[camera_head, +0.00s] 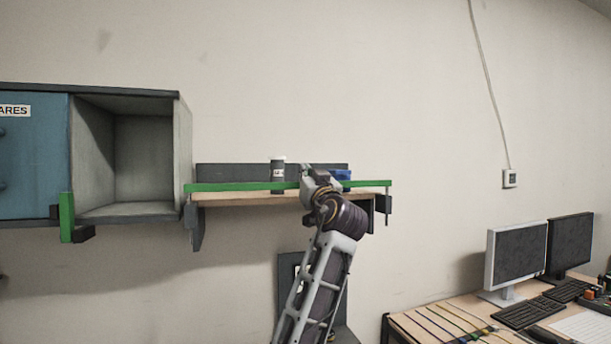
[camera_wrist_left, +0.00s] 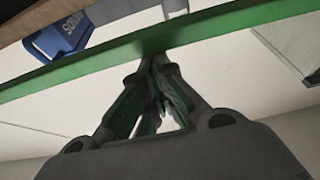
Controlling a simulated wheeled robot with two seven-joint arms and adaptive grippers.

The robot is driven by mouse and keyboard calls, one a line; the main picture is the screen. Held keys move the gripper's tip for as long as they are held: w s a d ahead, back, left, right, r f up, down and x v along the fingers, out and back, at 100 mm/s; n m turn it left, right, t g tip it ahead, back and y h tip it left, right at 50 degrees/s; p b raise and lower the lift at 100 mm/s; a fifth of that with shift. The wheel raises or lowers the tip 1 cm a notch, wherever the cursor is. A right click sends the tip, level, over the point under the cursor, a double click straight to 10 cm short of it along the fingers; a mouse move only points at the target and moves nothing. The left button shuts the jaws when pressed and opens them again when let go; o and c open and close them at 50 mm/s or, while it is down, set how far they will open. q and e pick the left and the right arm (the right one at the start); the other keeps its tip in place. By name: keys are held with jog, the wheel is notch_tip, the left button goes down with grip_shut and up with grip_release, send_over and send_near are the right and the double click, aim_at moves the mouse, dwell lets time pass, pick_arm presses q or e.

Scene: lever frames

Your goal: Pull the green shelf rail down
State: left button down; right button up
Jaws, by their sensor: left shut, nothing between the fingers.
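The green shelf rail (camera_head: 235,186) runs level along the front of a wooden wall shelf (camera_head: 250,199). My left gripper (camera_head: 314,180) is in front of the rail, right of its middle, and hides a short stretch of it. In the left wrist view the rail (camera_wrist_left: 235,30) crosses the picture just beyond my left fingertips (camera_wrist_left: 157,64). The fingers are shut with nothing between them. The tips are close to the rail or touching it; I cannot tell which. My right gripper is not in view.
An open grey cabinet (camera_head: 143,155) with a green upright piece (camera_head: 67,215) is to the left. Monitors (camera_head: 516,258) stand on a desk (camera_head: 440,318) at lower right.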

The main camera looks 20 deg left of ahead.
pick_arm(q)
jog(key=shift+f+b, duration=2.15)
jog(key=shift+f, duration=0.6)
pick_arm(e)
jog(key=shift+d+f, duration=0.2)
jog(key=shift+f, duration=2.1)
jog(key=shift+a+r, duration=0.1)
